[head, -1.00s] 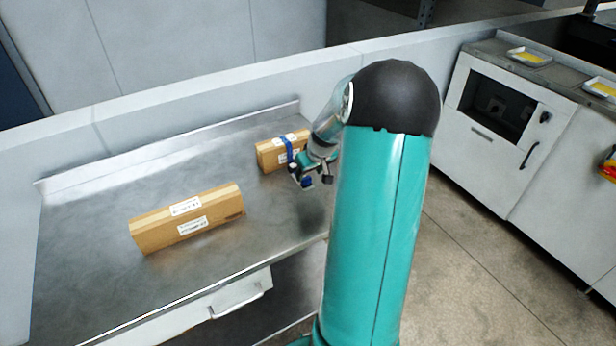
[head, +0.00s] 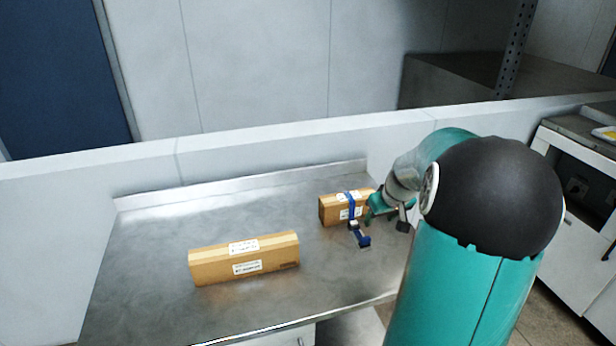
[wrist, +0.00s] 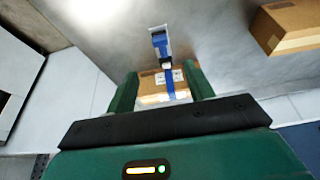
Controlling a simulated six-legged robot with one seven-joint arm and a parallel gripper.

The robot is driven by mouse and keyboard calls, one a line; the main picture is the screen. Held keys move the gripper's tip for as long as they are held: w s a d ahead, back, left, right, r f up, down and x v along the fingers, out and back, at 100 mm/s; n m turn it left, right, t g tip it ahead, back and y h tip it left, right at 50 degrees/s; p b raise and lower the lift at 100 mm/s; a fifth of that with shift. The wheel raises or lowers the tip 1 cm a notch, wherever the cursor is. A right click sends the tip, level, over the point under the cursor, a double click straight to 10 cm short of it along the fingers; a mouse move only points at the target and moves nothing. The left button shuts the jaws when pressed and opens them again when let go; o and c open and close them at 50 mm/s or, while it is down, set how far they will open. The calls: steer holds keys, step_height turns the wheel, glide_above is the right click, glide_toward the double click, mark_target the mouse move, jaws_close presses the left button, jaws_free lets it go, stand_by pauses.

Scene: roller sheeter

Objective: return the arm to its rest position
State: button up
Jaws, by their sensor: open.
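My gripper (head: 383,233) is at the end of my teal arm, over the right part of the steel table, in front of and partly overlapping a small cardboard box (head: 331,210) in the head view. In the wrist view my gripper (wrist: 160,92) has its two green fingers wide apart, with the small box (wrist: 148,88) seen between them and nothing clamped. A blue strap or handle with a dark end crosses the box; I cannot tell exactly how it is attached. The fingertips' contact with the box is unclear.
A longer cardboard box (head: 215,266) with white labels lies on the steel table (head: 150,310) at left. A low grey wall (head: 90,185) runs behind the table. White cabinets (head: 575,240) stand at right. The table's middle front is clear.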

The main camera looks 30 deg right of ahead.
steer(key=a+r+n, duration=0.1)
steer(key=a+r, duration=0.4)
steer(key=a, duration=0.7)
steer(key=a+r+n, duration=0.1)
steer(key=a+r, duration=0.3)
steer(key=a, duration=0.7)
steer(key=s+a+r, duration=0.1)
steer(key=s+a, duration=0.5)
steer(key=a, duration=0.2)
steer(key=s+a+r+n+t+y, duration=0.1)
steer(key=s+a, duration=0.4)
steer(key=a, duration=0.3)
steer(key=shift+s+a+r+n, duration=0.15)
steer(key=shift+s+r+n, duration=0.15)
steer(key=shift+s+r, duration=0.1)
